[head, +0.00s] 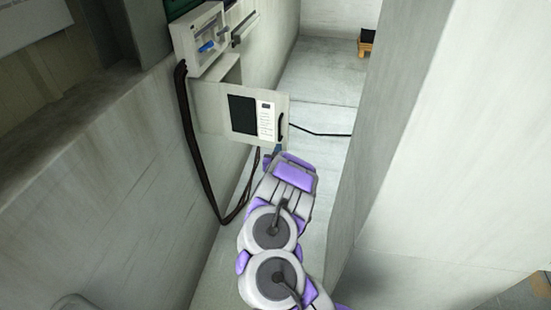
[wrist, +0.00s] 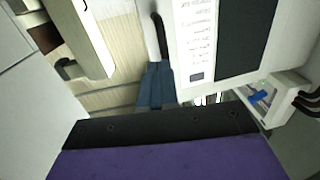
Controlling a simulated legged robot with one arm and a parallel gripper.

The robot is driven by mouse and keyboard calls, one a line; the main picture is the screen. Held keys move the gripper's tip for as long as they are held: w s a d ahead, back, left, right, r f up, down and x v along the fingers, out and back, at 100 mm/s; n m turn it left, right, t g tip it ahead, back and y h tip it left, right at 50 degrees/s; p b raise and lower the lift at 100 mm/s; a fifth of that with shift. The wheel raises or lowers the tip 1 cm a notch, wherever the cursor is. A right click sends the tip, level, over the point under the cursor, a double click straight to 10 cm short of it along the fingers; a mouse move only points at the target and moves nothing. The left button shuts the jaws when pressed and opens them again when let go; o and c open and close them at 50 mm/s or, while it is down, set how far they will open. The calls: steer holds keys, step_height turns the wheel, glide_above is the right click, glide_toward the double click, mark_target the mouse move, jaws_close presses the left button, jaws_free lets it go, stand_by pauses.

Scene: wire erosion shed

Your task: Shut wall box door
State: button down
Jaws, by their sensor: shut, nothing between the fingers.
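The wall box door (head: 215,105) stands open, sticking out from the wall on the left. It has a black panel, a white printed label and a dark handle (head: 281,126) near its free edge. The door's face (wrist: 200,75) and handle (wrist: 158,35) fill the top middle of the wrist view. My gripper (head: 272,151) is shut and empty, just below the handle in the head view. In the wrist view its blue-grey fingers (wrist: 156,86) reach to the handle's lower end. I cannot tell whether they touch it. My arm hides the floor below the door.
A pale pillar (head: 400,130) bounds the narrow passage on the right. A small wooden stand (head: 365,48) is far back; the floor between is mostly clear.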

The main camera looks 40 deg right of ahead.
mark_target(279, 135)
steer(key=shift+b+x, duration=0.9)
steer(key=shift+x, duration=2.2)
steer(key=shift+w+a+r, duration=0.1)
steer(key=shift+a+r, duration=0.05)
steer(key=shift+a, duration=0.1)
